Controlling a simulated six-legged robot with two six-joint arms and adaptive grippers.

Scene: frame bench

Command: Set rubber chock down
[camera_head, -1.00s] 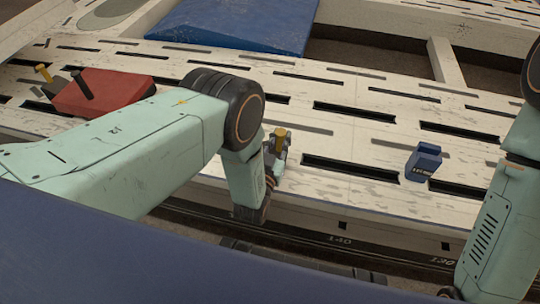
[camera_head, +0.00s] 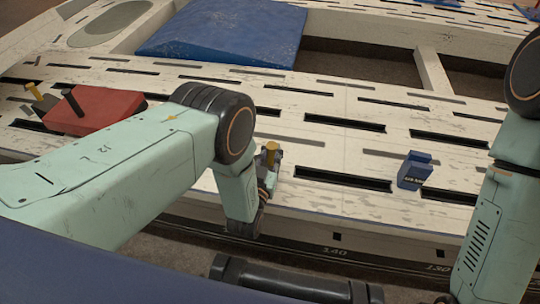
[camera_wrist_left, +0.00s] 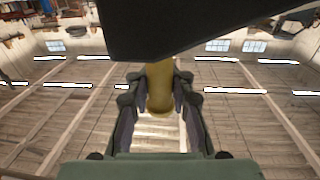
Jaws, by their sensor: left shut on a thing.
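My left gripper (camera_head: 271,165) is shut on a yellow post-like part, which I take to be the rubber chock's grip (camera_head: 271,150). It is held at the bench's near edge, beyond my left forearm. In the left wrist view the yellow part (camera_wrist_left: 160,88) stands between the two fingers. A large black shape covers the top of that view; I cannot tell whether it is the chock's body or my arm. The chock's body does not show clearly in the head view. My right arm shows at the right edge, but its gripper is out of view.
The pale slotted bench (camera_head: 350,125) runs across the view. A red block (camera_head: 98,108) with a black peg lies at left, beside a dark item with a yellow peg (camera_head: 34,91). A small blue block (camera_head: 415,170) stands at right. A blue wedge (camera_head: 222,30) lies behind. The bench middle is clear.

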